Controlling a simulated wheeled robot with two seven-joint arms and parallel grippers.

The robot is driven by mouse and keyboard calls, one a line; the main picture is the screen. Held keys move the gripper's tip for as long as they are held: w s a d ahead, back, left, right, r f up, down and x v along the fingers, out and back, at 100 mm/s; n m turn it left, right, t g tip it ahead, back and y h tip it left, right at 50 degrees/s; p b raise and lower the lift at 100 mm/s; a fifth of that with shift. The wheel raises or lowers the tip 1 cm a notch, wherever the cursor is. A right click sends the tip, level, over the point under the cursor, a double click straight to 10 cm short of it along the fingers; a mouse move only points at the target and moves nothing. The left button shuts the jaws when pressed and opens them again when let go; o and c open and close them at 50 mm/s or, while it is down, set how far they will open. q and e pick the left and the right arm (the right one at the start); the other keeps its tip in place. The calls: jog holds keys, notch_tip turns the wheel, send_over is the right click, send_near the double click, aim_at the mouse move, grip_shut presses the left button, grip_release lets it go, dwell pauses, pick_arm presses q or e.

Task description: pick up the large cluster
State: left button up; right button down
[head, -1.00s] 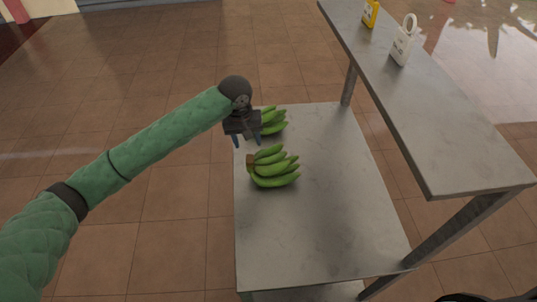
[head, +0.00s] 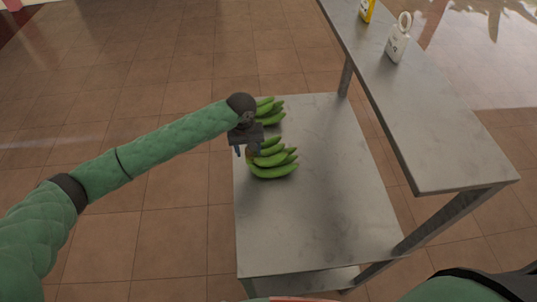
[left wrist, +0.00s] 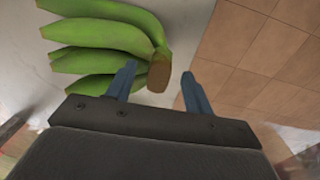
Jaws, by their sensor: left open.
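Two clusters of green bananas lie on the low grey table. The nearer one (head: 273,167) looks like the larger. In the left wrist view its fruit (left wrist: 105,40) points to the upper left and its brown stem end (left wrist: 159,73) faces my gripper. The farther cluster (head: 270,110) is partly hidden behind my left gripper. My left gripper (head: 247,151) is open at the stem end of the nearer cluster, at the table's left edge. In the left wrist view the stem end shows between its blue fingertips; I cannot tell whether they touch it. My right gripper is not in view.
The low table (head: 320,215) is bare right of and in front of the clusters. A higher grey bench (head: 430,130) stands along its right side, bearing a white jug-like container (head: 397,42) and a yellow bottle (head: 367,10). Tiled floor lies left of the table.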

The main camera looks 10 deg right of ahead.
pick_arm(q)
jog(key=shift+f, duration=0.3)
jog(key=shift+c, duration=0.2)
jog(key=c, duration=1.1)
jog(key=shift+w+r, duration=0.1)
